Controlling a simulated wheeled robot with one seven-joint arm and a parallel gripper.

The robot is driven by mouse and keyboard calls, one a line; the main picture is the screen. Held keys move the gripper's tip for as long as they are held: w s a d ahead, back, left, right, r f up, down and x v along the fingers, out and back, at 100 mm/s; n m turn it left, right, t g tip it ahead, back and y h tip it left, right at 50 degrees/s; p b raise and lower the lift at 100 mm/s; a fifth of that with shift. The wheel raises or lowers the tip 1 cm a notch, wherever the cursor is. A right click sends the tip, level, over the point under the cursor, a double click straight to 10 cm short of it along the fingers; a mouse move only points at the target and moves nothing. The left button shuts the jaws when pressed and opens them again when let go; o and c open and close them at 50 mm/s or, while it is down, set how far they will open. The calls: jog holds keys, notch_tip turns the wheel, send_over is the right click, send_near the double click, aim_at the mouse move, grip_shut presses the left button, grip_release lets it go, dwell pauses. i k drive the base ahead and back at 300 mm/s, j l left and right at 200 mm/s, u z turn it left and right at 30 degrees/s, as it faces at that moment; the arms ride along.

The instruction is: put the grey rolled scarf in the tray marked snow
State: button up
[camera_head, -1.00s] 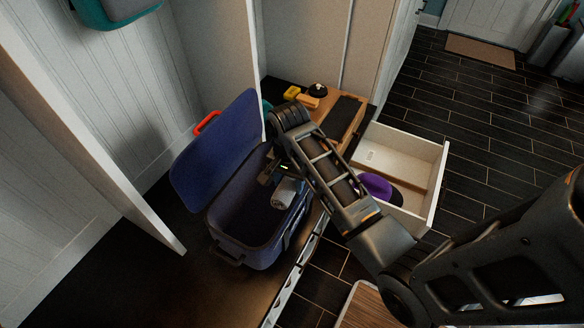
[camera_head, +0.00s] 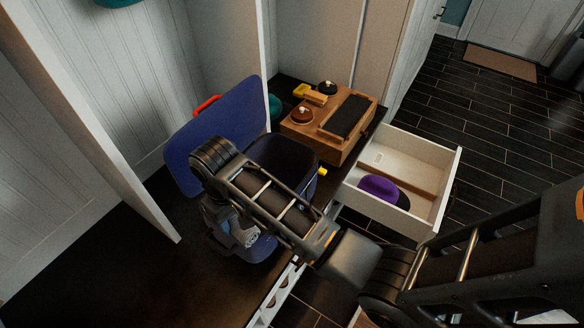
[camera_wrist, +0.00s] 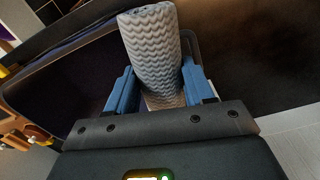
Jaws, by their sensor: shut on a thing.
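The grey rolled scarf (camera_wrist: 152,45), with a wavy ribbed pattern, stands out between the two blue fingers of my gripper (camera_wrist: 158,78) in the wrist view. My gripper is shut on it. In the head view my gripper (camera_head: 238,232) is over the front left part of the open blue case, and my arm hides much of that case. I cannot make out the scarf clearly in the head view. No tray with a readable snow mark shows in either view.
The blue case's lid (camera_head: 212,135) stands open against a panel edge. A white open drawer (camera_head: 432,200) with a divider holds a purple item (camera_head: 380,188). A wooden box (camera_head: 345,145) carries a dark pad and brushes. Dark floor lies clear to the right.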

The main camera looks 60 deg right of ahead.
aim_at(404, 170)
jog(key=l+z, duration=0.3)
jog(key=l, duration=0.8)
jog(key=l+z, duration=0.3)
jog(key=l, duration=0.75)
